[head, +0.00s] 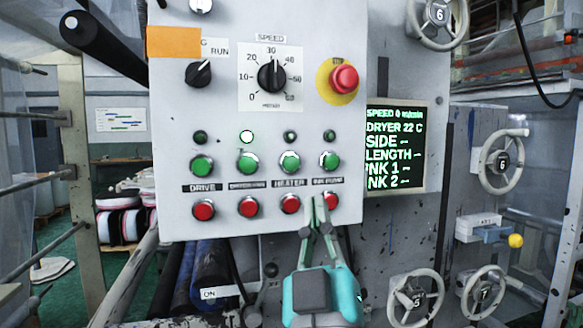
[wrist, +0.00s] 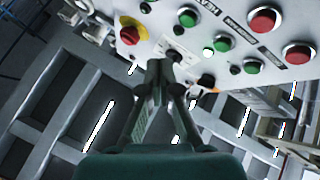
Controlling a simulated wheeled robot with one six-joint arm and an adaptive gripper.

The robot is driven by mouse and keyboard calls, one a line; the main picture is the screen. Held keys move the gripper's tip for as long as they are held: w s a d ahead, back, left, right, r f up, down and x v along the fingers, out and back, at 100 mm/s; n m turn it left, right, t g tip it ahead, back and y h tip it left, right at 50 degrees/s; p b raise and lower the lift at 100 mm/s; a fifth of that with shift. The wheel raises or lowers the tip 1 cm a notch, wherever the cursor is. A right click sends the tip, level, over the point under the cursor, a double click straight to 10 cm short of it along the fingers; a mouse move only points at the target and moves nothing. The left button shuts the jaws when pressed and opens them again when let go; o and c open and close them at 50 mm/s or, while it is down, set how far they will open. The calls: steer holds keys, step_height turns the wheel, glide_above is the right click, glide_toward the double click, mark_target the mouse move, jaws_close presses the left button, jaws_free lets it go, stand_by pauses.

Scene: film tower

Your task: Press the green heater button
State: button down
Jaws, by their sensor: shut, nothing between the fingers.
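The green heater button (head: 290,163) is on the grey control panel (head: 215,110), above the label HEATER and a red button (head: 290,204). The small lamp above it (head: 290,135) looks dark. In the wrist view the heater button (wrist: 187,17) shows near the top, beyond my fingertips. My gripper (head: 318,200) is shut and empty, its fingertips in front of the panel's lower right, below and right of the heater button and partly over the rightmost red button. It also shows in the wrist view (wrist: 160,65). I cannot tell its exact distance from the panel.
Other green buttons flank it: one (head: 247,162) under a lit lamp (head: 247,136), and one at right (head: 330,160). A red emergency stop (head: 344,79) and a speed dial (head: 271,76) sit above. A display (head: 396,147) and handwheels (head: 503,161) are at right.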

mark_target(296, 170)
steer(key=shift+m+t+h, duration=0.3)
steer(key=shift+m+h, duration=0.3)
steer(key=shift+h, duration=0.1)
steer(key=r, duration=0.2)
steer(key=s+r, duration=0.1)
steer(key=r, duration=0.1)
steer(key=shift+s+r, duration=0.1)
steer(key=shift+r, duration=0.2)
steer(key=shift+w+a, duration=0.4)
steer(key=shift+w, duration=1)
steer(key=shift+w+a, duration=0.45)
steer(key=shift+w, duration=1)
steer(key=shift+w+a, duration=0.4)
steer(key=shift+w, duration=1)
steer(key=shift+w, duration=0.35)
steer(key=shift+w+a, duration=0.2)
steer(key=shift+w, duration=0.25)
steer(key=shift+s, duration=0.15)
steer(key=shift+s+d, duration=0.25)
steer(key=shift+s, duration=0.4)
